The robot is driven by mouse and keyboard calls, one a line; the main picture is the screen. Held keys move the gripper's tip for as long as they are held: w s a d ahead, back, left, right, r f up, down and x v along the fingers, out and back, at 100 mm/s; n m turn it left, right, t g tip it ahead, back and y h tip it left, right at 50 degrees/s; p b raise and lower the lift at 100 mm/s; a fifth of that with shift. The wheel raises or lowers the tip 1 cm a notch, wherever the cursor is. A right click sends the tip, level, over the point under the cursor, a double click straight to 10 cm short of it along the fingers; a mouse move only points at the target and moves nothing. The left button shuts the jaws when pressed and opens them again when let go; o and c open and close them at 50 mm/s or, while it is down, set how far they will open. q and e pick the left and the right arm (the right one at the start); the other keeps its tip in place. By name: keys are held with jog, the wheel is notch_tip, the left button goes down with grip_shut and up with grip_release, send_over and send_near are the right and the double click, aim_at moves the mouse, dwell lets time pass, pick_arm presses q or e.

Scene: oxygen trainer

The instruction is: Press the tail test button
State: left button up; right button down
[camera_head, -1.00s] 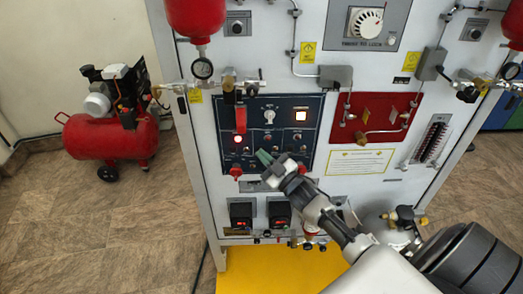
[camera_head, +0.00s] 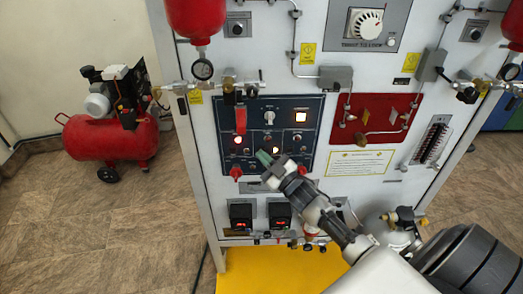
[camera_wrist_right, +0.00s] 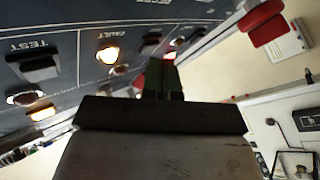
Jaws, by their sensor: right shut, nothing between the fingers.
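The dark blue control panel (camera_head: 285,120) is on the front of the white cabinet, with knobs, switches and lit lamps. My right gripper (camera_head: 264,157) is shut and empty, its green fingertips at the panel's lower middle. In the wrist view the fingertips (camera_wrist_right: 160,76) point at the panel, near a small dark part they partly hide. I cannot tell whether they touch it. A black control (camera_wrist_right: 33,63) under a "TEST" label is at the left there. No tail marking is readable, so I cannot tell which button is the tail test one. My left gripper is not in view.
A red switch guard (camera_head: 240,120) and red knob (camera_head: 236,172) are left of the gripper. A red plate with pipes (camera_head: 377,118) is to the right. Two black meters (camera_head: 241,213) are below. A red compressor (camera_head: 110,135) stands at far left.

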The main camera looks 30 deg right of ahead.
jog(key=shift+s+a, duration=0.25)
jog(key=shift+s, duration=0.2)
jog(key=s+a+p, duration=0.1)
jog(key=s+p, duration=0.1)
jog(key=s+a, duration=0.1)
jog(key=s, duration=0.1)
jog(key=shift+s+a+p, duration=0.1)
jog(key=shift+a+p, duration=0.25)
jog(key=shift+p, duration=0.05)
dwell(0.7)
